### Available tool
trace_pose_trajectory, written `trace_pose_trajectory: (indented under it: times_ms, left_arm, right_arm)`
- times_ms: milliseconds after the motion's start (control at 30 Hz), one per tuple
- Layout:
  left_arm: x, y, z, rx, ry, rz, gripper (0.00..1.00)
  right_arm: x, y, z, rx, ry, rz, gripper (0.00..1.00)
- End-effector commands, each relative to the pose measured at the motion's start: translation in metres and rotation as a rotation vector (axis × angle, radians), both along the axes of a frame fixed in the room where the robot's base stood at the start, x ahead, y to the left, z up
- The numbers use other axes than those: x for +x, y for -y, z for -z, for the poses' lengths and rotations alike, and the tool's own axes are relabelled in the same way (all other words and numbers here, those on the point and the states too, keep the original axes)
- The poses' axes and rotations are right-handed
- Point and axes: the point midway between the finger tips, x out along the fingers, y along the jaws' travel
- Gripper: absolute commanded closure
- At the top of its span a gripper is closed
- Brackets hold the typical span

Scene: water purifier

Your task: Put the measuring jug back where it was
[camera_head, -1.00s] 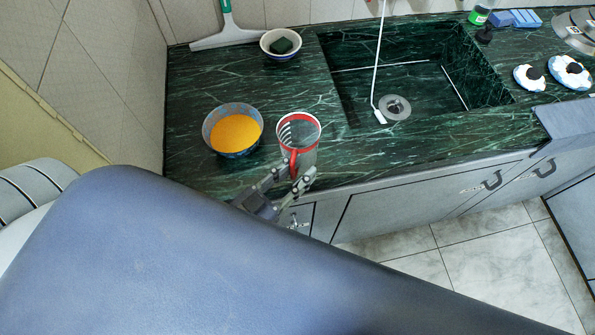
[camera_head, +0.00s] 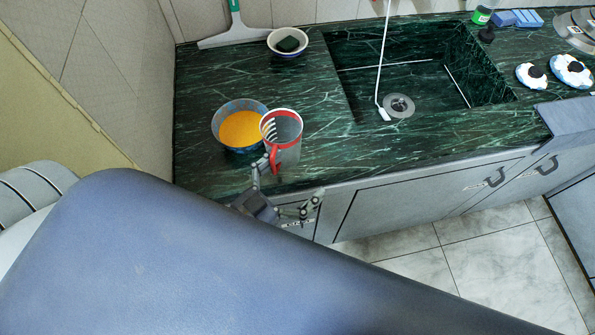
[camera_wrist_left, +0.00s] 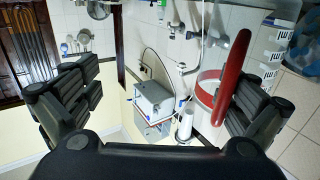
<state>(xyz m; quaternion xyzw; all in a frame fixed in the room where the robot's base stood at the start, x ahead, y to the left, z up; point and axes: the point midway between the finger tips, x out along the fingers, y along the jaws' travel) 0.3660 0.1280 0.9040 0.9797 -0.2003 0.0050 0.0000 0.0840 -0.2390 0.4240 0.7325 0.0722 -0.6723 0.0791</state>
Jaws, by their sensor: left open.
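The clear measuring jug (camera_head: 288,155), with a red rim and red handle, is at the front of the green marble counter, close beside the bowl of orange contents (camera_head: 240,128). Its rim overlaps the bowl's edge in the head view; I cannot tell if they touch. My left gripper (camera_head: 285,198) is open at the counter's front edge, below the jug, with one finger close to the handle. In the left wrist view the red handle (camera_wrist_left: 231,85) shows between the spread fingers (camera_wrist_left: 165,100), nearer the right one. Contact is unclear. My right gripper is out of view.
A sink (camera_head: 415,75) with a thin white spout lies right of the jug. Counter between the jug and the sink is clear.

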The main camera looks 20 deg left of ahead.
Motion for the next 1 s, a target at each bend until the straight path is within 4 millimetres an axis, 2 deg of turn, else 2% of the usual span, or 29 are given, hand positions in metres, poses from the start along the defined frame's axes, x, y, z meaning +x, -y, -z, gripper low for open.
trace_pose_trajectory:
  times_ms: [100, 267, 700, 1000]
  left_arm:
    - [0.0, 0.0, 0.0, 0.0, 0.0, -0.001, 0.0]
    - [-0.004, -0.002, 0.001, 0.001, -0.002, -0.001, 0.0]
    - [-0.061, -0.026, 0.001, 0.001, -0.003, 0.0, 0.0]
    - [-0.069, -0.029, 0.001, 0.001, 0.0, 0.0, 0.0]
  right_arm:
    - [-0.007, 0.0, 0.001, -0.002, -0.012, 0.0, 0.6]
    - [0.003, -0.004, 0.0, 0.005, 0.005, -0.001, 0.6]
    - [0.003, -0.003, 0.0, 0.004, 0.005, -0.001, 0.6]
    - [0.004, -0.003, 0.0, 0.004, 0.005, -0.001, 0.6]
